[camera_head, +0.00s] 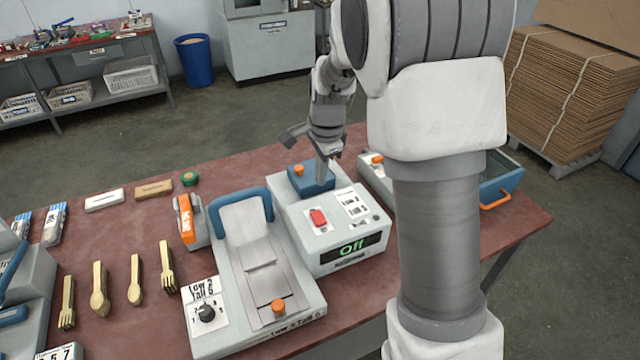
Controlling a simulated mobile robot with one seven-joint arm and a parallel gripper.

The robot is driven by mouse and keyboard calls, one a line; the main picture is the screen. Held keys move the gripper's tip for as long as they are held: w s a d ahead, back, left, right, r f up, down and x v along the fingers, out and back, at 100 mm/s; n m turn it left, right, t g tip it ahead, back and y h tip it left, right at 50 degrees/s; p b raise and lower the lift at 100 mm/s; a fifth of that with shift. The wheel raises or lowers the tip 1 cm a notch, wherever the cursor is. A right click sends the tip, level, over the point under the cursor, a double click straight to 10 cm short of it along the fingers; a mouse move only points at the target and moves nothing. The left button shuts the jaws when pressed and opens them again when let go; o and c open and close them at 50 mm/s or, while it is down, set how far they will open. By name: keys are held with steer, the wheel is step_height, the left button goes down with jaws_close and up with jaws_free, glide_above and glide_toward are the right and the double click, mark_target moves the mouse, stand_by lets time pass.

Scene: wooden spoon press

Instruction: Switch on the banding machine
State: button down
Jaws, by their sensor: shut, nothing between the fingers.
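A white machine (290,215) stands on the table with a dark display (352,248) that reads "Off" in green. A red switch (318,217) sits on its top face, beside a label plate. At its back is a blue block (312,183) with an orange knob (299,170). Joined or close on its left is a white unit (240,335) with a blue arch, a sloped metal plate, a dial and an orange button. My gripper (322,177) is shut and empty, pointing down at the blue block, behind the red switch. I cannot tell if it touches the block.
Wooden forks and spoons (135,280) lie at the left of the red-brown table (230,180). An orange tape dispenser (187,222) stands left of the arch. A blue bin with an orange handle (495,200) is at the right, partly behind my arm. Cardboard stacks stand beyond.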

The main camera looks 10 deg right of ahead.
mark_target(317, 215)
steer(key=f, duration=0.4)
steer(key=w+f, duration=0.1)
steer(key=f, duration=0.3)
steer(key=w+f, duration=0.1)
steer(key=f, duration=0.3)
steer(key=shift+a+f+p, duration=0.15)
steer(key=shift+a+p, duration=0.05)
steer(key=shift+p, duration=0.1)
steer(key=shift+w+f+g+p, duration=0.1)
steer(key=shift+g+p, duration=0.3)
steer(key=shift+p, duration=0.1)
steer(key=shift+f, duration=0.25)
